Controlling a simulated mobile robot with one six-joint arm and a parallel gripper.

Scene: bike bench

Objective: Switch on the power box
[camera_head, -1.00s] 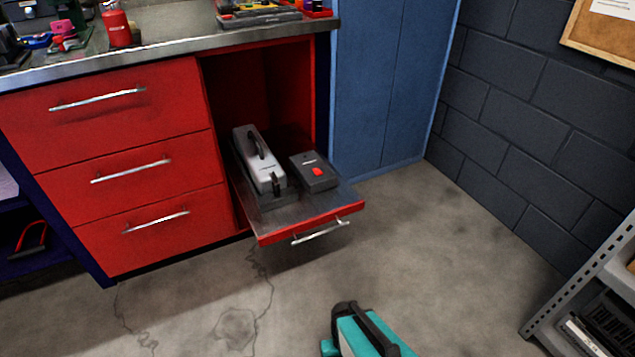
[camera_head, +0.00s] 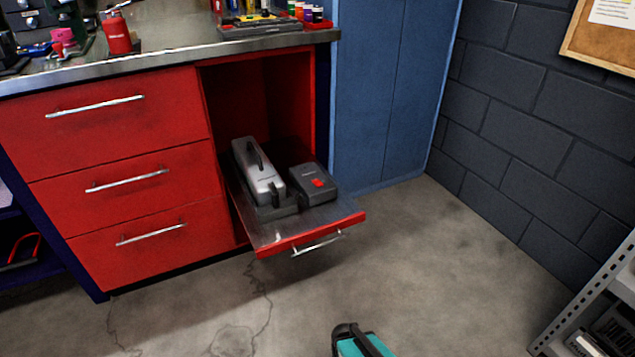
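The power box is likely the dark grey box (camera_head: 311,190) with a red switch (camera_head: 318,183) on its top. It sits at the right on the pulled-out shelf (camera_head: 305,228) of the red cabinet. The switch's on or off position is too small to tell. A silver and black case with a handle (camera_head: 258,173) stands just left of the box.
Red drawers (camera_head: 120,160) with silver handles are left of the shelf. A worktop (camera_head: 160,62) with tools lies above. A blue cabinet (camera_head: 390,90) stands behind at the right, and a grey metal rack (camera_head: 590,305) at the lower right. The floor (camera_head: 430,270) before the shelf is clear.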

